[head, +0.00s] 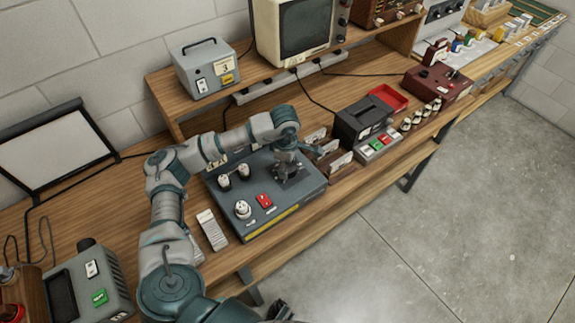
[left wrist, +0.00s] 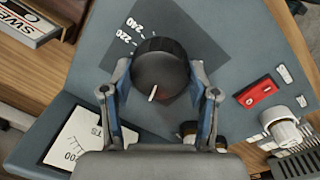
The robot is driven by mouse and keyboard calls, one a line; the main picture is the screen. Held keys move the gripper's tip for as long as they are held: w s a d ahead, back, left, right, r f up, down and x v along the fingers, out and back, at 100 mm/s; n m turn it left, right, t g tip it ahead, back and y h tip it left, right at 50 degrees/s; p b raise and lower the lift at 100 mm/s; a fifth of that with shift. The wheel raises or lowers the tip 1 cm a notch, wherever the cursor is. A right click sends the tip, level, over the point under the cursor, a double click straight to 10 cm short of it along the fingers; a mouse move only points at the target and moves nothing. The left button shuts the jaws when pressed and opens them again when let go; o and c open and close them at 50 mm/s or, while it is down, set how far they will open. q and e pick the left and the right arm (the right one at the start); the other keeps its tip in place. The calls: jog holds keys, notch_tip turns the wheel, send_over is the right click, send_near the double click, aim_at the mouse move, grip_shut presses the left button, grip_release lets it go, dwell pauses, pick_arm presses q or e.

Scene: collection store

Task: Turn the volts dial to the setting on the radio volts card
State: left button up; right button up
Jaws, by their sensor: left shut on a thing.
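The volts dial is a round black knob (left wrist: 160,72) with a white pointer line toward the bottom of the left wrist view. Marks reading 220 and 240 show on the dark scale plate (left wrist: 128,32) at its upper left. My left gripper (left wrist: 162,98) is shut on the dial, one finger on each side. In the head view this gripper (head: 288,165) reaches down onto the grey-blue panel (head: 290,203) and hides the dial. A white meter face (left wrist: 78,142) with "200" shows in the left wrist view.
A dark box (head: 362,120) stands right of the cards. A white striped object (head: 212,229) lies left of the panel. The bench front edge is close.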

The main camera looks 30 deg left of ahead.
pick_arm(q)
jog(key=shift+a, duration=0.1)
jog(key=o, duration=1.2)
jog(key=shift+c, duration=0.2)
jog(key=shift+a, duration=0.1)
notch_tip(320, 180, up, 12)
jog(key=shift+s, duration=0.35)
jog(key=shift+f, duration=0.15)
